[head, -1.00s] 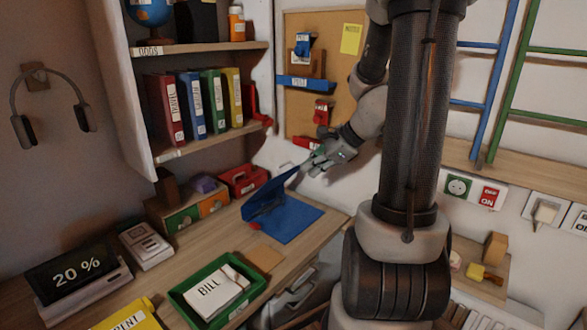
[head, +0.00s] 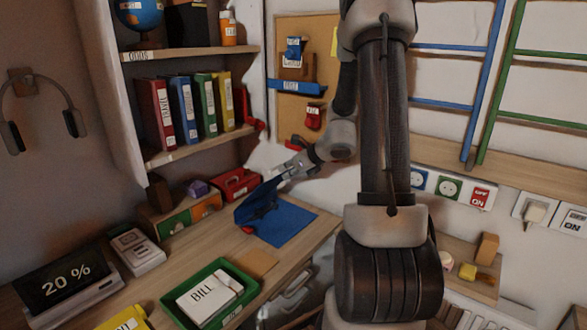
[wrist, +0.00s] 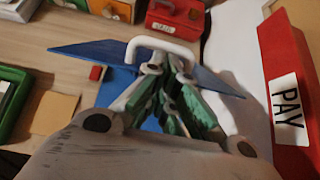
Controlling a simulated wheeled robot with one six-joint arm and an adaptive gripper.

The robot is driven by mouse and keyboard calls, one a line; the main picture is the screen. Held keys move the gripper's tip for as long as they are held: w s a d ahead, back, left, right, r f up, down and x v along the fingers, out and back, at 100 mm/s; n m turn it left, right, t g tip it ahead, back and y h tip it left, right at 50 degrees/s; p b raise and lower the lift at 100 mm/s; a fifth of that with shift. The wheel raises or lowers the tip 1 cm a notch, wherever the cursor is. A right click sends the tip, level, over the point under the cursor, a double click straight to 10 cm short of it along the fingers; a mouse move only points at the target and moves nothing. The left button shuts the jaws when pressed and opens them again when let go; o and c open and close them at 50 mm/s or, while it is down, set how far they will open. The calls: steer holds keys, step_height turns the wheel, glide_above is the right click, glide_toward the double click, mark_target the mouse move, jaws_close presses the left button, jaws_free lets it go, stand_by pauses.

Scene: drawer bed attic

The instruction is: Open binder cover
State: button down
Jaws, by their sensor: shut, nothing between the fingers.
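The blue binder (head: 288,226) lies on the desk near its right end. Its cover (head: 243,212) stands raised and tilted, hinged along the left side of the binder. In the wrist view the cover (wrist: 92,60) spreads out to both sides behind the fingers. My gripper (head: 273,181) is at the cover's upper right edge, on the binder's side of it. In the wrist view the green-padded fingers (wrist: 171,64) are together, with nothing between them. They overlap the cover in the picture; I cannot tell whether they touch it. The fingers hide the cover's middle.
A red box (head: 237,184) stands behind the binder, and a small red object (head: 247,229) lies by its hinge side. A green tray (head: 168,302) with papers is in front. A shelf (head: 178,155) with binders hangs at the left. A red PAY item (wrist: 284,95) is close on the right.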

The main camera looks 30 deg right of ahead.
steer(key=shift+w+a+f, duration=0.1)
steer(key=shift+w, duration=0.05)
steer(key=shift+w+a+r, duration=0.2)
steer(key=shift+w+r, duration=0.35)
steer(key=w+a+r, duration=0.3)
steer(key=w+r, duration=0.1)
steer(key=w, duration=0.4)
steer(key=shift+r, duration=0.1)
stand_by(0.4)
